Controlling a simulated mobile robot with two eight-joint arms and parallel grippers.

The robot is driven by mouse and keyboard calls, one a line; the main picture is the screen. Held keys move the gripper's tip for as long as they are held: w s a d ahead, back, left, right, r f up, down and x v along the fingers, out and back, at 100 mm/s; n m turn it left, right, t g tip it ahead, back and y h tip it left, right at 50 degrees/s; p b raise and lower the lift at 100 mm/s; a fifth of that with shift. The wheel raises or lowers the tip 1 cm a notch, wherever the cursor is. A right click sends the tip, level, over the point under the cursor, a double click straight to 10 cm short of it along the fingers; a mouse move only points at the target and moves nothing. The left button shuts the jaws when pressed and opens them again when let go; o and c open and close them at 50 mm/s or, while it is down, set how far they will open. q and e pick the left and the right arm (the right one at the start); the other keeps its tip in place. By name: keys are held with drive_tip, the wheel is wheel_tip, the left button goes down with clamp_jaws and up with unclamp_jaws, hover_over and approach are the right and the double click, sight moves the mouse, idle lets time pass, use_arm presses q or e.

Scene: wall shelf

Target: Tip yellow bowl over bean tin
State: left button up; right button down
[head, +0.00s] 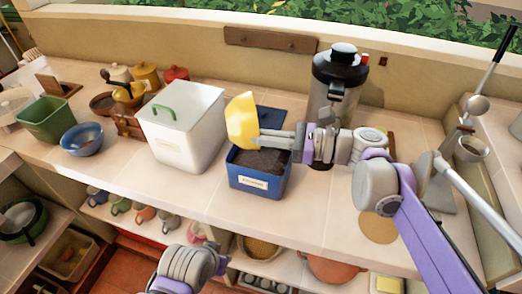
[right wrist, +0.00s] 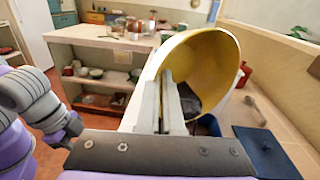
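The yellow bowl (head: 241,121) is tilted on its side above the left part of the blue bean tin (head: 256,182). The tin stands open on the counter, filled with dark contents, with a pale label on its front. My right gripper (head: 264,139) reaches in from the right and is shut on the bowl's rim. In the right wrist view, the fingers (right wrist: 172,106) pinch the near rim of the bowl (right wrist: 210,62). A dark patch shows low at the bowl; I cannot tell if it is inside. My left arm is low in front of the counter, its fingertips not clear.
A white lidded bin (head: 183,130) stands left of the tin, with a blue bowl (head: 82,140) and green tub (head: 45,121) farther left. A blue flat lid (head: 271,117) lies behind the tin. A tall steel urn (head: 335,85) stands behind my right arm.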

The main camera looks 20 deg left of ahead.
drive_tip(key=shift+s, duration=0.1)
drive_tip(key=shift+w, duration=0.3)
drive_tip(key=shift+s+d, duration=0.1)
drive_tip(key=shift+s+d+y+b, duration=0.1)
drive_tip(key=shift+y+b, duration=0.2)
drive_tip(key=shift+b, duration=0.1)
drive_tip(key=shift+w, duration=0.2)
drive_tip(key=shift+s+d+m, duration=0.15)
drive_tip(key=shift+m, duration=0.15)
drive_tip(key=shift+w+y+b, duration=0.25)
drive_tip(key=shift+y+b, duration=0.05)
drive_tip(key=shift+b, duration=0.05)
drive_tip(key=shift+s+d, duration=0.1)
drive_tip(key=shift+s, duration=0.05)
drive_tip(key=shift+w, duration=0.2)
